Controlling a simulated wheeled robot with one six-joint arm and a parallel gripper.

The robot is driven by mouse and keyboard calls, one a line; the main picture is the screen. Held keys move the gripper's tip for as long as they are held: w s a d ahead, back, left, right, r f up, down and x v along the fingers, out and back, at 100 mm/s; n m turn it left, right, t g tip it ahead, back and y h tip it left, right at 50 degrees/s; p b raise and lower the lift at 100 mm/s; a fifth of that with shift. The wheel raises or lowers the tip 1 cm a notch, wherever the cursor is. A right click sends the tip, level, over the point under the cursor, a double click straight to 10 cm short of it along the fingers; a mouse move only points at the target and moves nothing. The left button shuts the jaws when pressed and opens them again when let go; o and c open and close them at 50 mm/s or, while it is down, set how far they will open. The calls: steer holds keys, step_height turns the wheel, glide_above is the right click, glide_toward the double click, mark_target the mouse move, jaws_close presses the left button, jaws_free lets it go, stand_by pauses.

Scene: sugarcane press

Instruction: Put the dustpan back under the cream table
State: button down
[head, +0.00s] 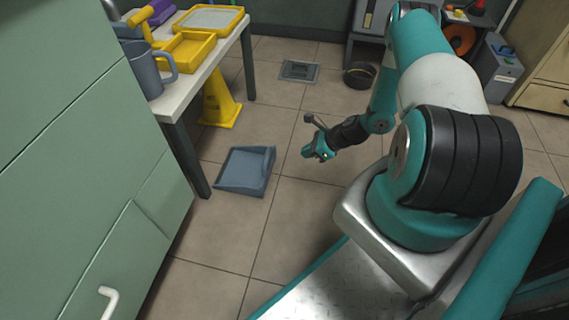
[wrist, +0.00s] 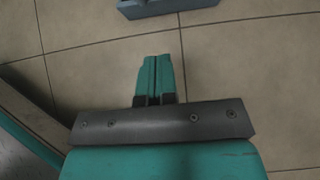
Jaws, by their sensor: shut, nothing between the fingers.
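The blue-grey dustpan (head: 246,170) lies on the tiled floor in the head view, just right of the front leg of the cream table (head: 205,91). Its edge also shows at the top of the wrist view (wrist: 165,6). My gripper (head: 309,153) is to the right of the dustpan, apart from it and above the floor. In the wrist view my gripper (wrist: 156,58) has its teal fingers together with nothing between them.
A yellow wet-floor sign (head: 220,102) stands under the table. Yellow trays (head: 184,52) and a grey jug (head: 146,70) are on top. Green cabinets (head: 75,150) stand at the left. A floor drain (head: 299,71) and a dark round bowl (head: 359,75) lie farther back.

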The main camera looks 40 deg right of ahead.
steer(key=w+a+r+b+x, duration=0.1)
steer(key=r+b+x, duration=0.1)
steer(key=b+x, duration=0.5)
steer(key=x, duration=0.5)
steer(key=shift+w+a, duration=0.25)
steer(key=shift+w, duration=0.15)
steer(key=shift+f, duration=0.1)
